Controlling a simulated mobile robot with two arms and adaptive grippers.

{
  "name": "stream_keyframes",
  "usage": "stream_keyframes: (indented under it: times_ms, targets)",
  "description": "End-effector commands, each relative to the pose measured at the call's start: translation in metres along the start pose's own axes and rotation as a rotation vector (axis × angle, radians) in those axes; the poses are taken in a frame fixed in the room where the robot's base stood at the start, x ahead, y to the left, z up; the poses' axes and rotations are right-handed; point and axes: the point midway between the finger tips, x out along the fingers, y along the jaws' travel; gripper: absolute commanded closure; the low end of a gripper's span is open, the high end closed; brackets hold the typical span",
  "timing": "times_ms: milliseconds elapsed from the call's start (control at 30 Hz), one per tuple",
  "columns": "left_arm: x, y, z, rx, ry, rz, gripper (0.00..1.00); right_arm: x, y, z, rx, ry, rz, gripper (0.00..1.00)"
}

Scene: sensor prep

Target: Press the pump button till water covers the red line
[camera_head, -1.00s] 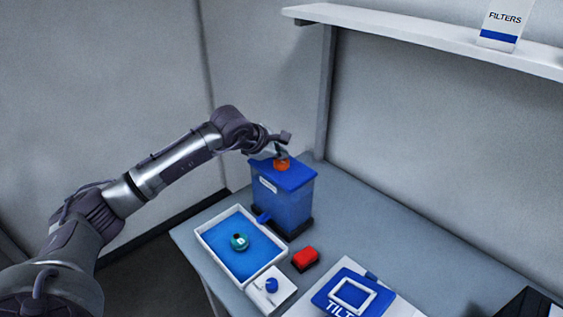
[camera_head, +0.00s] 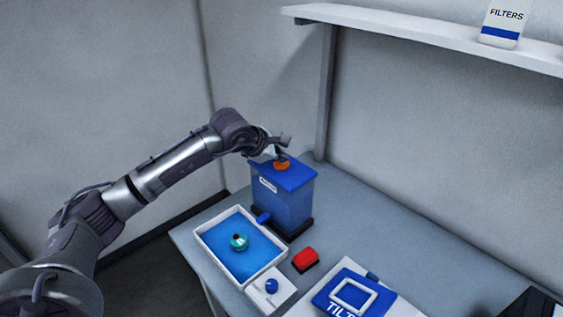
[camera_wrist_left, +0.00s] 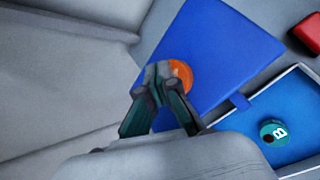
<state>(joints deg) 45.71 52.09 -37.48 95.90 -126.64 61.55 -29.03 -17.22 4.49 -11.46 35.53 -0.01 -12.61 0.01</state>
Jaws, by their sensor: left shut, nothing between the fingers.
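The pump is a blue box (camera_head: 285,205) with a label on its front, standing at the back left of the table. An orange pump button (camera_head: 281,165) sits on its lid; it also shows in the left wrist view (camera_wrist_left: 182,76). My left gripper (camera_head: 277,156) is shut and empty, with its fingertips at the button. In the left wrist view the fingertips (camera_wrist_left: 158,72) overlap the button's left side; I cannot tell whether they touch it. A white tray (camera_head: 205,246) with a blue inside holds a teal round piece (camera_head: 239,242). I cannot make out a red line. My right gripper is not in view.
A red block (camera_head: 305,259) on a black base stands right of the tray. A wall shelf (camera_head: 420,35) holds a "FILTERS" box (camera_head: 503,24).

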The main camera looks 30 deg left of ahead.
Motion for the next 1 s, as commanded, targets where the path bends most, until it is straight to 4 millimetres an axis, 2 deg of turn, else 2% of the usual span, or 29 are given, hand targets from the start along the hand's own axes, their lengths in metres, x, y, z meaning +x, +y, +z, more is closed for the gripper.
stream_keyframes:
  times_ms: [733, 1000]
  targets:
    - [0.0045, -0.0039, -0.0041, 0.000, 0.004, -0.003, 1.00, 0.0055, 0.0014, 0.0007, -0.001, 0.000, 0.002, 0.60]
    - [-0.0033, 0.0023, 0.0015, 0.000, 0.004, -0.003, 1.00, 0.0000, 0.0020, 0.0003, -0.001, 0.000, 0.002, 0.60]
